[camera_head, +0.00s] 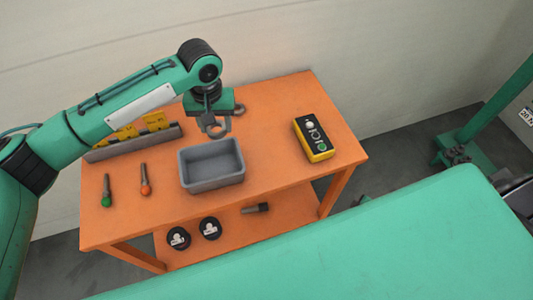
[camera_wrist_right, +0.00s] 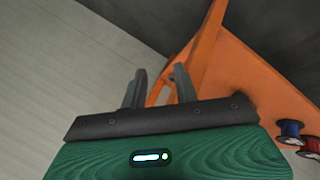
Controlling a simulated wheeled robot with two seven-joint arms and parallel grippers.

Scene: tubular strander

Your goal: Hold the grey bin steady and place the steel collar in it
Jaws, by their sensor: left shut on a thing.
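The grey bin (camera_head: 212,181) stands upright on the orange table, and its inside looks empty. My left gripper (camera_head: 213,121) is just beyond the bin's far rim in the head view. I cannot tell whether the piece touches the rim. My right gripper (camera_wrist_right: 158,88) shows in the right wrist view, fingers apart with nothing between them. It is outside the head view.
The orange table (camera_head: 270,150) also holds a yellow and black control box (camera_head: 314,139), a green-tipped tool (camera_head: 107,191), an orange-tipped tool (camera_head: 145,180) and a grey rack with yellow tags (camera_head: 157,139). Spools (camera_head: 209,229) sit on the lower shelf. Table space right of the bin is clear.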

